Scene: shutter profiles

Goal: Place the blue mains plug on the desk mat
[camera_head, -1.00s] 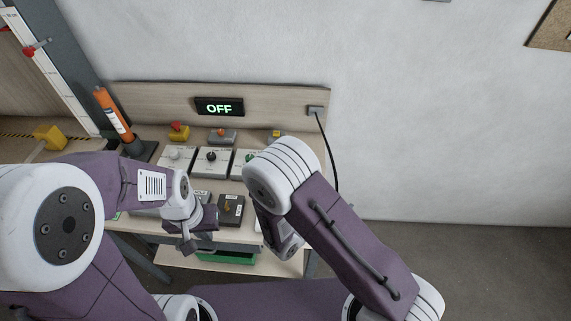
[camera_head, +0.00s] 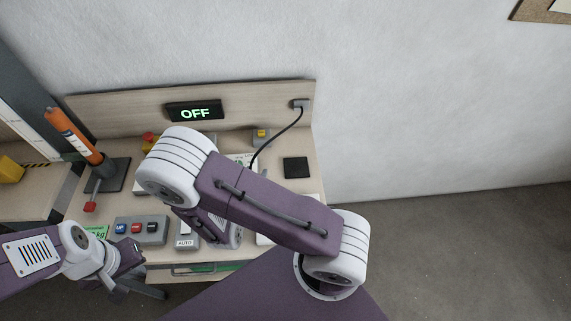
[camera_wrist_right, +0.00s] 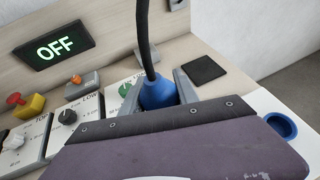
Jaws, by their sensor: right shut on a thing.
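The blue mains plug (camera_wrist_right: 157,93) is between the fingers of my right gripper (camera_wrist_right: 157,88), which is shut on it. Its black cable (camera_wrist_right: 145,40) rises from its top. In the head view, my right forearm hides the plug and the right gripper. A flat black square, which looks like the desk mat (camera_head: 296,167), lies bare at the right end of the bench. It also shows in the wrist view (camera_wrist_right: 203,70), beyond and right of the plug, apart from it. My left gripper (camera_head: 135,284) is low at the left, in front of the bench; its jaw opening is unclear.
The cable runs to a wall outlet (camera_head: 300,104) on the backboard. Control boxes with knobs (camera_wrist_right: 70,118) stand left of the plug. A blue round socket (camera_wrist_right: 282,126) sits on a white panel at right. An orange lever (camera_head: 73,135) stands at the bench's left. The display (camera_head: 194,112) reads OFF.

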